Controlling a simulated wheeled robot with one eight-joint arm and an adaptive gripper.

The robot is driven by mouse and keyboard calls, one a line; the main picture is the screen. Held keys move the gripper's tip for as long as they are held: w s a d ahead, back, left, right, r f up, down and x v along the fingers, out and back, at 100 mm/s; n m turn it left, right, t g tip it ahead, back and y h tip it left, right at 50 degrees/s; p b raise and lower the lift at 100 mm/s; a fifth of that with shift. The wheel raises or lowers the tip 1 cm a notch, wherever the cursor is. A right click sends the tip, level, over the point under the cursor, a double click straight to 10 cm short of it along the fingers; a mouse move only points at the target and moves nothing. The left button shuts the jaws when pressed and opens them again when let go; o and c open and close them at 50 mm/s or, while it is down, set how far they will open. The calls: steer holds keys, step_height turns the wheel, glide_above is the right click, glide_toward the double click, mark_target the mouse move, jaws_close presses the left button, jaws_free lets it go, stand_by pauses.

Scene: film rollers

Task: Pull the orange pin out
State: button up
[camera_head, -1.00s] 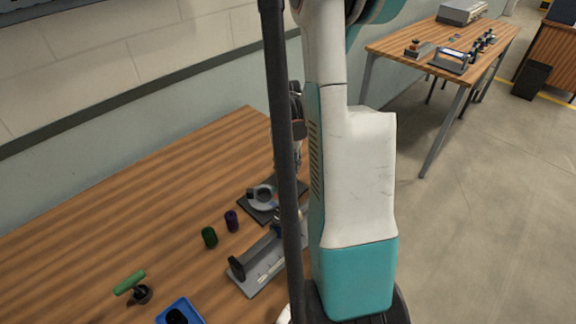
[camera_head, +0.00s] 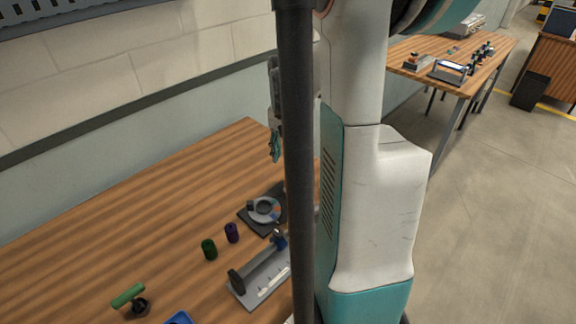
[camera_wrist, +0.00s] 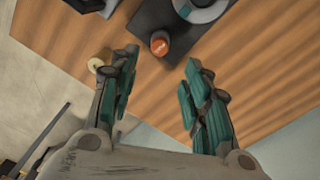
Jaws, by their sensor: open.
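In the wrist view the orange pin (camera_wrist: 159,44) shows its round orange top, seen from above, at the corner of a dark base plate (camera_wrist: 181,39). My gripper (camera_wrist: 162,60) is open and empty. Its two teal-padded fingers lie either side of the pin in the picture, with the pin a little beyond the tips; I see no contact. In the head view my gripper (camera_head: 275,147) hangs above the table, left of the dark column. The pin cannot be made out there. The plate with a grey ring (camera_head: 263,210) is partly hidden by the column.
A purple cylinder (camera_head: 232,232), a green cylinder (camera_head: 209,249), a green-handled tool (camera_head: 129,297) and a grey fixture (camera_head: 262,284) stand on the wooden table. The table's back left is clear.

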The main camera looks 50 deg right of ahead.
steer(key=shift+r, duration=1.05)
